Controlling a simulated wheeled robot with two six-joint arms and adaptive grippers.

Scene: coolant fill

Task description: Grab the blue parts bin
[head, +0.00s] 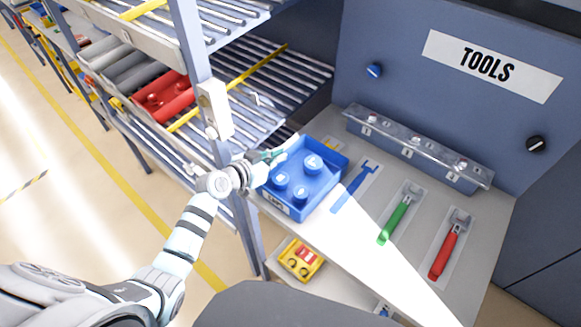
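The blue parts bin (325,191) sits on the grey workbench, left of the tools. It holds a few blue round-topped parts and has a white label on its front wall. My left gripper (273,157) is at the bin's back-left edge, its teal-tipped fingers right by the rim. The fingers are small and partly overlap the bin, so I cannot tell whether they are open or closed on the rim. My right gripper is out of view.
A blue wrench outline (355,187), a green tool (400,213) and a red tool (450,243) lie right of the bin. A rack post (205,75) and roller shelves are close on the left. A yellow bin (300,259) sits below.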

